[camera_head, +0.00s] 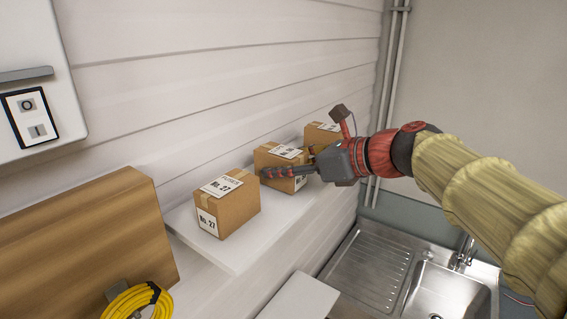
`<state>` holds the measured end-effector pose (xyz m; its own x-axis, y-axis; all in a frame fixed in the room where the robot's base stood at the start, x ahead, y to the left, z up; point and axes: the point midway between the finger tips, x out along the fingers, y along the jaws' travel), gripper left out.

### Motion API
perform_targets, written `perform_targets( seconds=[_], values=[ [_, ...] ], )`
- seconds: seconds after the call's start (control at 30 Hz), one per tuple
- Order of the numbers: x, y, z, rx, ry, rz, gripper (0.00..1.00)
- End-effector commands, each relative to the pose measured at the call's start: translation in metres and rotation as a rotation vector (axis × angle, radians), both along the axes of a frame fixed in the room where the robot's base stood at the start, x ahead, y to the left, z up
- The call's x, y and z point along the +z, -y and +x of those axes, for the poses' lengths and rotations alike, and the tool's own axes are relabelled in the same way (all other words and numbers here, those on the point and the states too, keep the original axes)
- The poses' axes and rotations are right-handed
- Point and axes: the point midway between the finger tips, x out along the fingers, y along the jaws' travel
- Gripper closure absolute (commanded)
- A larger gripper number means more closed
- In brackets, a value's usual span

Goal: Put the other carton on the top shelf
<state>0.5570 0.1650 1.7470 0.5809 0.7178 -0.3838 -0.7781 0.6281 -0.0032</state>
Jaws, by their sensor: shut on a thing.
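Three brown cartons with white labels stand in a row along the wall. The nearest carton (238,211) is upright on the upper white shelf (222,257), its label reading No. 27. The middle carton (263,159) is behind it to the right, and the far carton (313,133) is partly hidden. My gripper (305,145) comes in from the right and is shut on a carton. The grasped carton seems to be the middle one, but the contact is partly hidden. Whether its base touches the shelf is unclear.
A lower white surface (298,299) shows below the shelf. A steel sink (452,293) with a drainboard is at the lower right. A wooden board (92,239) and a coiled yellow hose (140,302) are at left. Vertical pipes (388,90) run behind my arm.

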Motion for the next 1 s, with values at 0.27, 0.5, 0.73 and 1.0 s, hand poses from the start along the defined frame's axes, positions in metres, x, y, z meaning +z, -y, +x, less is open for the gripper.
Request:
perform_targets(
  seconds=[0.27,0.5,0.73,1.0],
  values=[
    [-0.0009,0.0001,0.0001,0.000,0.001,0.000,0.88],
    [-0.0030,0.0001,-0.0001,0.000,0.000,0.000,0.48],
    [-0.0030,0.0001,-0.0001,0.000,0.000,0.000,0.38],
    [-0.0009,0.0001,0.0000,0.000,0.000,0.000,0.38]
  ],
)
